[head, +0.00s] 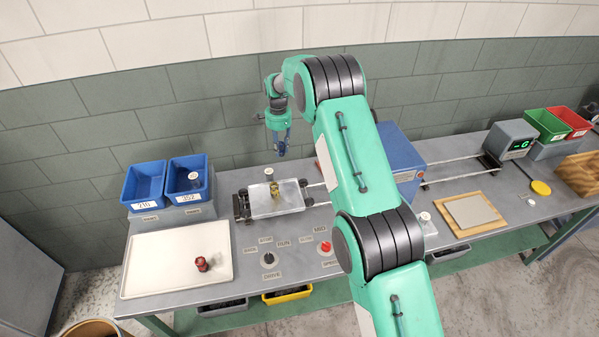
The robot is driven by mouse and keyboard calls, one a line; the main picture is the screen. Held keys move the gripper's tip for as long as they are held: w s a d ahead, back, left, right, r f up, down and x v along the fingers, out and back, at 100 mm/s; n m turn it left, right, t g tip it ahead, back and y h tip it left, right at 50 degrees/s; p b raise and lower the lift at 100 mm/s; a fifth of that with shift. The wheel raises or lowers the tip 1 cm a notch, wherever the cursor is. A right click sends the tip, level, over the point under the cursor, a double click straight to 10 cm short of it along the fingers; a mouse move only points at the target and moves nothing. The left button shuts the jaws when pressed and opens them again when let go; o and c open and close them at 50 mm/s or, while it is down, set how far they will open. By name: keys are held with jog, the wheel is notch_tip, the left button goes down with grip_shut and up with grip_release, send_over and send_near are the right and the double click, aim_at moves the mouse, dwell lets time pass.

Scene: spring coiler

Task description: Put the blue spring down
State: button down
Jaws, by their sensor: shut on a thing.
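My gripper (279,135) hangs in the air above the back part of the bench, left of the picture's middle. It is shut on the blue spring (282,150), which is small in the view and partly covered by the fingers. The spring is clear of the plate.
Two blue bins (144,182) stand at the left; the right one holds a pale-topped item. A white tray (165,279) bears a red piece (202,264). Knobs (268,258) line the front. A blue housing (402,160) stands right of the plate. Green and red bins (545,124) are far right.

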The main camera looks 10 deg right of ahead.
jog(key=w+d+m, duration=0.2)
jog(key=w+d, duration=0.1)
jog(key=d, duration=0.6)
jog(key=shift+w+f+p, duration=0.15)
jog(key=shift+f+p, duration=0.15)
jog(key=shift+f, duration=2.65)
jog(key=shift+f, duration=2.9)
jog(key=shift+f, duration=0.1)
jog(key=shift+f, duration=2)
jog(key=shift+f, duration=0.2)
